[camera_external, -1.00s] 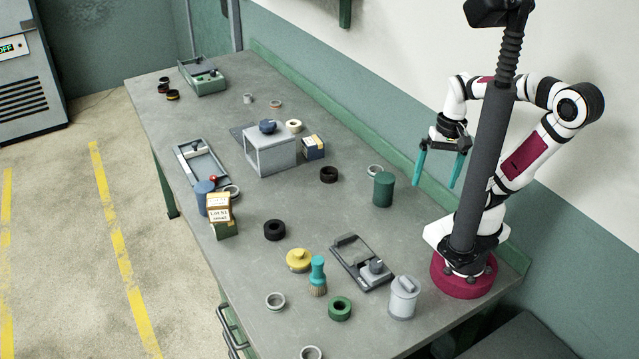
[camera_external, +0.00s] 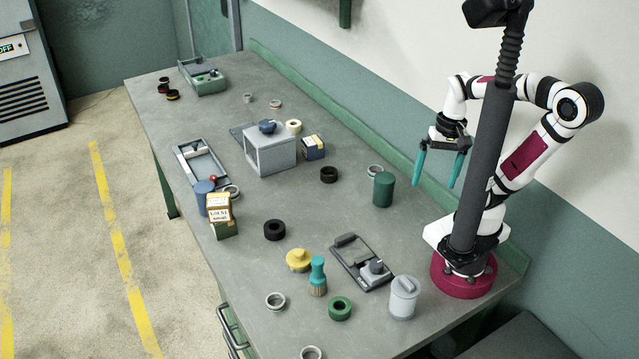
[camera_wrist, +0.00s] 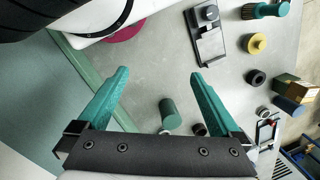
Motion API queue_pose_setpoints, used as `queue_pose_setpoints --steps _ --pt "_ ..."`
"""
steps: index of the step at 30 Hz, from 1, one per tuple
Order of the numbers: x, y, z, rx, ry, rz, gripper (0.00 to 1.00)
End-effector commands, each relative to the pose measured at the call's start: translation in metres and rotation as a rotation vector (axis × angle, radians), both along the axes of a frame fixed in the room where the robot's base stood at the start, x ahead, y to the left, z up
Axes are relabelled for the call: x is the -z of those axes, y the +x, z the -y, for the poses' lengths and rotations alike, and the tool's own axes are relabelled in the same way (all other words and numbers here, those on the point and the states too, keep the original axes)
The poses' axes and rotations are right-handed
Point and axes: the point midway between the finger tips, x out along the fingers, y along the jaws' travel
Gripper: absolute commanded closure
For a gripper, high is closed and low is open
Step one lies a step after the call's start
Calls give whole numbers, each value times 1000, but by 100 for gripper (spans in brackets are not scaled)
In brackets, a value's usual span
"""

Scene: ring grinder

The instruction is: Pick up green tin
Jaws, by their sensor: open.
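The green tin (camera_external: 383,190) is a dark green cylinder standing upright on the grey table, left of my arm's base. It also shows in the wrist view (camera_wrist: 170,114), between and beyond the fingers. My gripper (camera_external: 436,186) has two teal fingers spread apart and pointing down. In the wrist view my gripper (camera_wrist: 158,76) shows the same wide gap with nothing between the fingertips. It hangs above the table near the wall, right of the tin and apart from it.
A pale ring (camera_external: 375,170) lies just behind the tin, and a black ring (camera_external: 328,174) lies to its left. A grey fixture (camera_external: 362,262) and a grey lidded canister (camera_external: 403,297) stand nearer the front. A green ledge (camera_external: 400,160) runs along the wall.

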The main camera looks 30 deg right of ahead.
Motion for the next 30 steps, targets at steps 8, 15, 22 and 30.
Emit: queue_pose_setpoints --steps 8,15,22,30 --pt "2 2 2 -76 -31 -32 0" --pt "35 69 16 -1037 -423 -379 0" --pt "106 155 -50 -1983 -855 -752 0" --pt "143 179 -67 -2247 -1008 -887 0"
